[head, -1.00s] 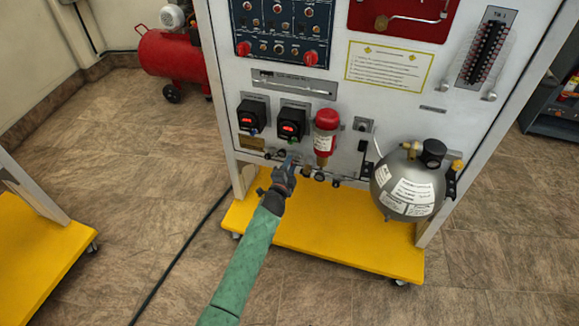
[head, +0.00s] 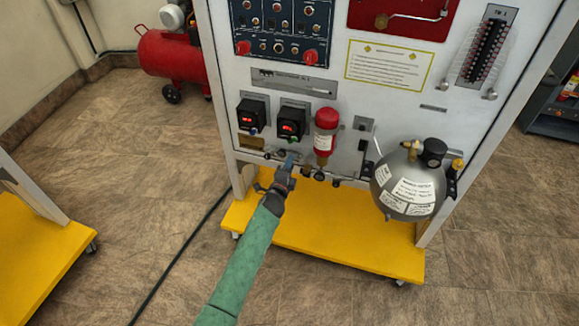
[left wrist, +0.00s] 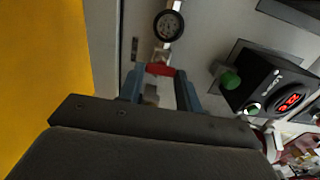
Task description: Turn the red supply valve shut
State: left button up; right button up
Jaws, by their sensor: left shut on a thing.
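The red supply valve handle (left wrist: 160,69) shows in the left wrist view, between the fingertips of my left gripper (left wrist: 162,82). It is a small red piece on a pipe fitting low on the white panel. My left gripper is shut on it. In the head view, my left gripper (head: 289,161) reaches the pipe row at the panel's lower edge, below the two black gauges with red displays. The handle itself is hidden there behind the gripper. My right gripper is not in view.
A round dial gauge (left wrist: 168,26) sits beside the handle in the left wrist view. A black display box (head: 292,122) and a red-topped cylinder (head: 326,135) are just above my gripper. A grey tank (head: 408,190) hangs at right. The yellow base (head: 330,235) lies below.

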pick_arm(q)
jog(key=o, duration=1)
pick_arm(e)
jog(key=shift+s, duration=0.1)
pick_arm(q)
jog(key=shift+s+f, duration=0.1)
jog(key=shift+s, duration=0.05)
jog(key=v, duration=0.7)
jog(key=shift+s, duration=0.25)
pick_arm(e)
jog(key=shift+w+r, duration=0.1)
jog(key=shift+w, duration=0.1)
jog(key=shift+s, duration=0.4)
